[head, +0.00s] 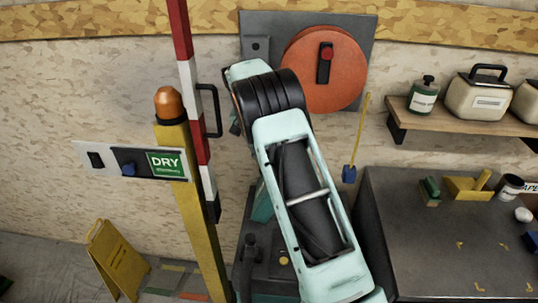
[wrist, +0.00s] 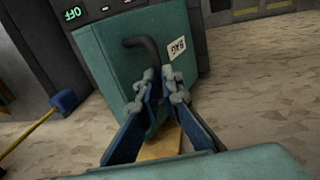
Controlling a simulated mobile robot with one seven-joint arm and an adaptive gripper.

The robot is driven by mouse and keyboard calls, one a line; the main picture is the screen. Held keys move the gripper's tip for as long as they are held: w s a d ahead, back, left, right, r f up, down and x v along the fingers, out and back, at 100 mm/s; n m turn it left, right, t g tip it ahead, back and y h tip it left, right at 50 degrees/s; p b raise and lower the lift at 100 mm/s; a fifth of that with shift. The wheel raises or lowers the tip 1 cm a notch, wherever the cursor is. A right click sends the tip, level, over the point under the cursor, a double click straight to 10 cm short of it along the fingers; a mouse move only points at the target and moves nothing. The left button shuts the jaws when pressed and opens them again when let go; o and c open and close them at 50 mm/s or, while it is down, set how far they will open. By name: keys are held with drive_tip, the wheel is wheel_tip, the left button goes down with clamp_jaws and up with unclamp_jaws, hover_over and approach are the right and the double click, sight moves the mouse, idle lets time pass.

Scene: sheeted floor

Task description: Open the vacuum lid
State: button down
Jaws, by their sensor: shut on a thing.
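The vacuum lid is a teal panel (wrist: 105,58) with a "BAG" label in the wrist view. A black curved handle (wrist: 140,43) stands out from it. My gripper (wrist: 155,82) has its fingertips together at the lower end of this handle and is shut on it. The dark vacuum body (wrist: 40,17) with a green "OFF" display is above and left of the panel. The panel looks tilted in this view, and I cannot tell how far it stands open. In the head view my arm hides the gripper and most of the vacuum.
A yellow post with an orange lamp (head: 168,104) and a red-white pole (head: 190,90) stand left of my arm. A dark workbench (head: 430,250) is at right, under a shelf (head: 460,122). A yellow floor sign (head: 117,258) stands at lower left. A blue-headed broom (head: 349,174) leans behind.

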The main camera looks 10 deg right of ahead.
drive_tip(key=shift+s+a+f, duration=0.1)
drive_tip(key=shift+s+f, duration=0.05)
drive_tip(key=shift+f, duration=0.3)
drive_tip(key=shift+s+a+f, duration=0.1)
drive_tip(key=shift+s+f, duration=0.05)
drive_tip(key=shift+f, duration=0.25)
drive_tip(key=c, duration=2.3)
unclamp_jaws()
drive_tip(key=shift+d, duration=0.1)
drive_tip(key=shift+o, duration=1.4)
drive_tip(key=shift+w+f, duration=0.2)
drive_tip(key=shift+w, duration=0.2)
drive_tip(key=v, duration=0.8)
drive_tip(key=shift+s+d, duration=0.1)
